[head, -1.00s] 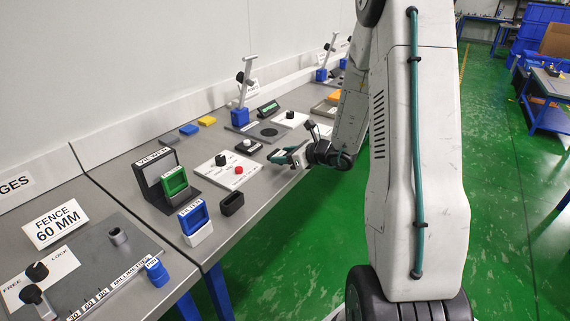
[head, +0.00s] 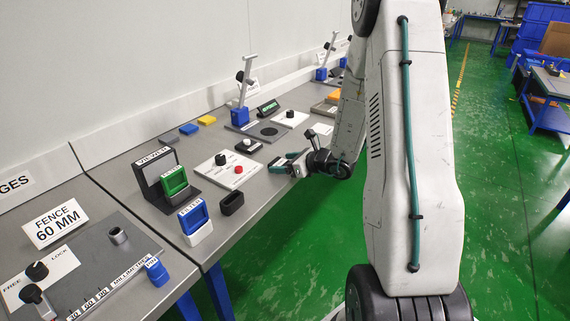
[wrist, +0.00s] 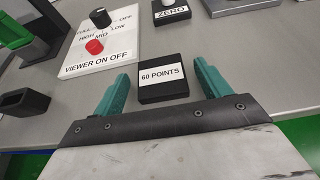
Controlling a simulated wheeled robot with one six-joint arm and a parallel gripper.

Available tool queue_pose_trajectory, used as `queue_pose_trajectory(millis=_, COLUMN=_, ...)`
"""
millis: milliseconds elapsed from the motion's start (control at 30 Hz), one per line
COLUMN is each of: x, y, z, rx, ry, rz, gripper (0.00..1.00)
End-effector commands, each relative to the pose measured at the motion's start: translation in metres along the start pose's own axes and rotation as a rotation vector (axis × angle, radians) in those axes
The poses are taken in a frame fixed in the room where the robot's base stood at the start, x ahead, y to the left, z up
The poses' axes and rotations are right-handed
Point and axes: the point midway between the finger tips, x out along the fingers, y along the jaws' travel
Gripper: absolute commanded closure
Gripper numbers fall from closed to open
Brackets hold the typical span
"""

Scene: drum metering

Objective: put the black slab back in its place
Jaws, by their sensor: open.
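A black slab labelled "60 POINTS" (wrist: 163,92) lies in the wrist view between the two teal fingers of my gripper (wrist: 161,72).
A white "VIEWER ON OFF" panel (wrist: 105,45) with a black knob and a red button is left of the slab. A black "ZERO" block (wrist: 171,12) is just beyond it. An empty black holder (head: 231,203) stands nearer, by a blue-framed filter (head: 194,216).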

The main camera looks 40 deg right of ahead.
Motion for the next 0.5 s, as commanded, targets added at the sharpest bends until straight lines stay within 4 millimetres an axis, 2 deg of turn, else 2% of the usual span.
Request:
queue_pose_trajectory(millis=167, x=-0.028, y=-0.001, z=0.000, rx=0.000, ry=-0.001, rz=-0.004, gripper=0.24)
queue_pose_trajectory(millis=500, x=-0.099, y=-0.001, z=0.000, rx=0.000, ry=-0.001, rz=-0.005, gripper=0.24)
